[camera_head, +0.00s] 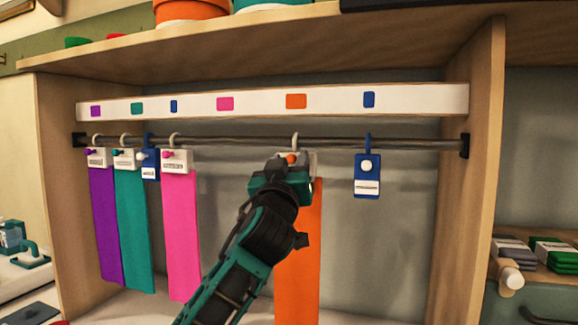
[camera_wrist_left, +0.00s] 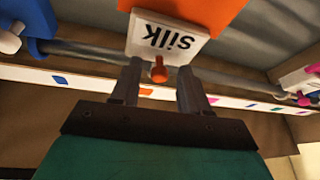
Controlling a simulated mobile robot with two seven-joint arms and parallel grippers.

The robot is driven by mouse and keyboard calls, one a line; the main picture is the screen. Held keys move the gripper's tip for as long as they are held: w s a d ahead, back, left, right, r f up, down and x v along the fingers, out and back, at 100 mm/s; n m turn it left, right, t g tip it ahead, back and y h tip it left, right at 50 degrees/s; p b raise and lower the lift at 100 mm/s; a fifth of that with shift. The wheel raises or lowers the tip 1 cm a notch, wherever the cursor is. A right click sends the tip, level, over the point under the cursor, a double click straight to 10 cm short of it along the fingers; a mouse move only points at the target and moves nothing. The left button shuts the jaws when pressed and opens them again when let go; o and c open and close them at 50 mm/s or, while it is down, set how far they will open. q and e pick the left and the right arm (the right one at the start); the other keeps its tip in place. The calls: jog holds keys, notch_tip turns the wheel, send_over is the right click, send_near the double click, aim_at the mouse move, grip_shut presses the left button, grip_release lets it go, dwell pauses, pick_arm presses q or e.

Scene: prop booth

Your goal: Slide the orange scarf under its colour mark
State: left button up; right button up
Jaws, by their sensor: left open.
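The orange scarf (camera_head: 299,285) hangs from a hook on the rail (camera_head: 335,142), below the orange mark (camera_head: 296,101) on the white strip. Its white tag (camera_wrist_left: 160,40) reads "silk" upside down in the left wrist view and carries an orange knob (camera_wrist_left: 159,70). My left gripper (camera_head: 289,163) is at the tag, covering part of it and the scarf's top in the head view. In the left wrist view its two fingers (camera_wrist_left: 158,82) are apart, one on each side of the knob; I cannot tell whether they touch it. My right gripper is not in view.
Purple (camera_head: 105,225), teal (camera_head: 133,220) and pink (camera_head: 181,230) scarves hang at the left, with a small blue tag (camera_head: 150,165) among them. Another blue tag (camera_head: 367,180) hangs right of the orange scarf. The rail between pink and orange is free.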

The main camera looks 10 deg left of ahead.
pick_arm(q)
jog(key=shift+s, duration=0.1)
jog(key=b+v, duration=0.2)
jog(key=v, duration=1)
jog(key=shift+s+f, duration=0.15)
jog(key=shift+s, duration=0.15)
